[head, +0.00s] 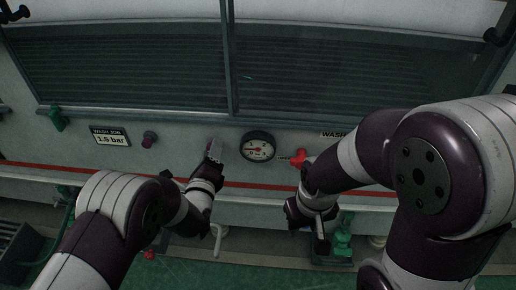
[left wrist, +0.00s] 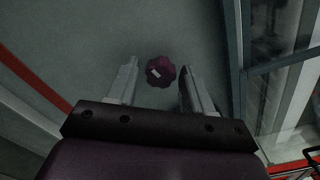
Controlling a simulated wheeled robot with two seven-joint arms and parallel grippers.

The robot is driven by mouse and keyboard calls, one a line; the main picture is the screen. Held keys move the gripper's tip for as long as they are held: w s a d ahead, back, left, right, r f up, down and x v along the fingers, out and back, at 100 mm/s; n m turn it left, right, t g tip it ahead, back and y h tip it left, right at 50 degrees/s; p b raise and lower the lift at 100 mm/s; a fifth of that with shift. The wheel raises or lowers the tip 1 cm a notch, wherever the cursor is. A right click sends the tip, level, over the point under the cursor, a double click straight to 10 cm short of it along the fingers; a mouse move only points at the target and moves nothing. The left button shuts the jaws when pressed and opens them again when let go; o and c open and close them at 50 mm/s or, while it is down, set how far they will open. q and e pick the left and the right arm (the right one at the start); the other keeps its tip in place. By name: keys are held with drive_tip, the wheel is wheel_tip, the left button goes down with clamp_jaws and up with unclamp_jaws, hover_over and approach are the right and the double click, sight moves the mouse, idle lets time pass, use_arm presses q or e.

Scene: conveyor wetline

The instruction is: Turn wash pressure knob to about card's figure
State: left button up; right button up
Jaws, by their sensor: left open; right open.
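A purple lobed knob (left wrist: 160,72) with a small white mark shows in the left wrist view. It lies between the fingertips of my open left gripper (left wrist: 158,68), with a gap on both sides; contact is not visible. In the head view my left gripper (head: 213,150) is at the panel left of the gauge and largely hides that knob. The card (head: 110,139) reads 1.5 bar. The round pressure gauge (head: 257,147) has a white face and a needle pointing roughly left; its figures are too small to read. My right gripper (head: 321,232) hangs low, open and apart from the panel.
A red handle (head: 299,158) sits right of the gauge, near my right arm. A maroon round fitting (head: 149,139) is beside the card. A green fitting (head: 57,118) is further left. A window frame (head: 229,60) runs above the panel. Green fittings (head: 343,238) stand below.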

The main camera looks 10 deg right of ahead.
use_arm(q)
drive_tip(key=c, duration=0.7)
drive_tip(key=n, duration=0.3)
drive_tip(key=shift+n, duration=0.3)
drive_tip(key=shift+n, duration=0.8)
idle(0.5)
